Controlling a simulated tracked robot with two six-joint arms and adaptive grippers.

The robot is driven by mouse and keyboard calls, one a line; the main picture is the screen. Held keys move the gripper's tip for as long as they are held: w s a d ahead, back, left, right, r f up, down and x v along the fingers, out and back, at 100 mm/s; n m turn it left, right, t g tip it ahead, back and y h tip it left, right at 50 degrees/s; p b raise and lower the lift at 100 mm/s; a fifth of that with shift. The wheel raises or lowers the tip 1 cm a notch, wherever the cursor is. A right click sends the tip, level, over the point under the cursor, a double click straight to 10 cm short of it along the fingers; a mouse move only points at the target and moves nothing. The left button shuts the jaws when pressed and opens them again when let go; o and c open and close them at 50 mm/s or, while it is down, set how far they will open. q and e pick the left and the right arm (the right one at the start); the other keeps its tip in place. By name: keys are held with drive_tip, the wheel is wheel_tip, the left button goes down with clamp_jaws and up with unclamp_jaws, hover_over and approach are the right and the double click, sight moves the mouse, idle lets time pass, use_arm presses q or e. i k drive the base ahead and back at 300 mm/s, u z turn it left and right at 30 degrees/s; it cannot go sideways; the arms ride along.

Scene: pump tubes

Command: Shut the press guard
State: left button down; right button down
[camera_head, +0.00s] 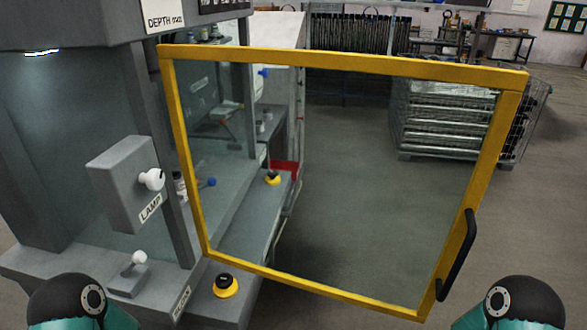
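The press guard is a yellow-framed clear panel (345,62) that stands swung open, reaching from the press toward the right. Its left edge is at the grey press (60,170). A black handle (457,256) is on the guard's right edge, near the lower corner. Parts of my two arms show at the bottom left and bottom right corners. The right one is just below and right of the handle, apart from it in the picture. Neither gripper shows in this view.
A grey box labelled LAMP (122,178) with a white knob is on the press front. A yellow and black button (226,286) sits below the guard's left corner. A wire cage (450,120) with metal stock stands behind the guard. The floor between is clear.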

sight(512, 83)
drive_tip(key=k, duration=0.45)
drive_tip(key=u, duration=1.15)
drive_tip(key=k, duration=0.8)
drive_tip(key=z, duration=1.05)
drive_tip(key=i, duration=0.5)
drive_tip(key=u, duration=0.1)
